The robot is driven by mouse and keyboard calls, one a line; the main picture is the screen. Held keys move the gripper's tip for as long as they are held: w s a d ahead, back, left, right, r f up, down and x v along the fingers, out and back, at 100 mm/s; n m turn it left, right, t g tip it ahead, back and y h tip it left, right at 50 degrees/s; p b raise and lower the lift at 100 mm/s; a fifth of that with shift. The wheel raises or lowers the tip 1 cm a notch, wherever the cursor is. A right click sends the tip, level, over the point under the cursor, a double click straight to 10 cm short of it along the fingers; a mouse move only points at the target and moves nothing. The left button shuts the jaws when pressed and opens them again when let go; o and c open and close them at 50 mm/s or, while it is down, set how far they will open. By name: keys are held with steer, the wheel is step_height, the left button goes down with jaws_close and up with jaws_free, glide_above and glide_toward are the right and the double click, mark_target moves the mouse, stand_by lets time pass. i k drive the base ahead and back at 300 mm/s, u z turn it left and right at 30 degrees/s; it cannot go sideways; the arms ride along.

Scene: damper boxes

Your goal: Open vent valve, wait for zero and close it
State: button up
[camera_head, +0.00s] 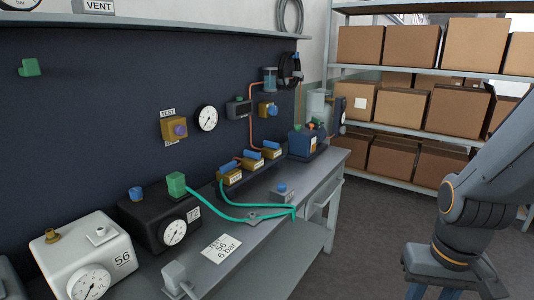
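A "VENT" label (98,6) sits at the top left, on the shelf edge; I cannot tell which valve it marks. A brass valve block with a purple knob (180,131) is on the dark panel, with a "TEST" label above it. A round gauge (207,118) is just right of it; its reading is too small to tell. A green handle (30,67) is on the panel at the left. My gripper (445,292) is at the bottom right, away from the bench, over the floor. Its fingertips are cut off by the frame edge, so its opening is hidden.
A white box marked 56 (108,245) and a black box (150,236), each with a gauge, stand on the bench (262,240). A teal hose (235,218) runs from a green block (176,184) along the bench. A shelf rack with cartons (405,47) stands behind; floor is free right of the bench.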

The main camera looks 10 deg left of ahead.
mark_target(233, 165)
steer(key=u, duration=0.05)
steer(key=i, duration=1.25)
steer(key=u, duration=0.6)
